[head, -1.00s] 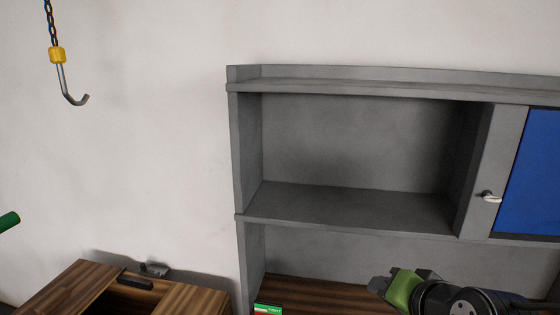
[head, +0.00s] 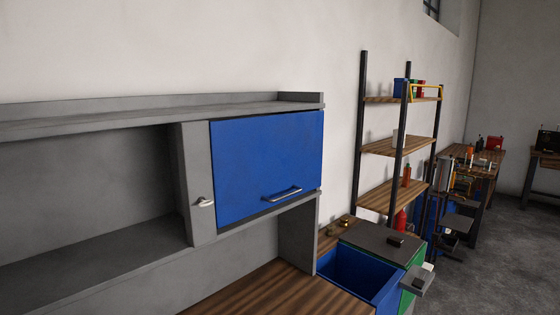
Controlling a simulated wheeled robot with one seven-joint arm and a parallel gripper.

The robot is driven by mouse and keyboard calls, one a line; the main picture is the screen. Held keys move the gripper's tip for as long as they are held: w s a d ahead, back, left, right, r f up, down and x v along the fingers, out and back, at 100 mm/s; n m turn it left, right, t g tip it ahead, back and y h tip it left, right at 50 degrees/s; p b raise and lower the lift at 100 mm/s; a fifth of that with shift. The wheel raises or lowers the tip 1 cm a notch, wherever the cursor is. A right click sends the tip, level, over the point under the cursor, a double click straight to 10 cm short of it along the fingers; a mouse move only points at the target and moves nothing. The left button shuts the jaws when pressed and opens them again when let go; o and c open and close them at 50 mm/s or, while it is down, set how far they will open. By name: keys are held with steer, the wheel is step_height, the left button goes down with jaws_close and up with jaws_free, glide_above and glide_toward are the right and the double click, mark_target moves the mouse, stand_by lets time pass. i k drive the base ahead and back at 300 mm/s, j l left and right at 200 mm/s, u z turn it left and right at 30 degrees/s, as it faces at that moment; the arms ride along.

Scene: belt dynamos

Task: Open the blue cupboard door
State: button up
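The blue cupboard door (head: 266,160) is shut, at the right end of the grey wall cabinet (head: 85,232) in the head view. A small light knob (head: 205,202) is on the grey panel just left of the door. My gripper is not in this view, so its state does not show.
A wooden worktop (head: 275,290) lies below the cabinet. An open blue bin (head: 358,270) stands at its right end. A shelf rack (head: 398,145) with bottles stands further right. Grey floor (head: 480,265) is clear at the lower right.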

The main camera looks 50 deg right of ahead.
mark_target(259, 163)
steer(key=z, duration=1.7)
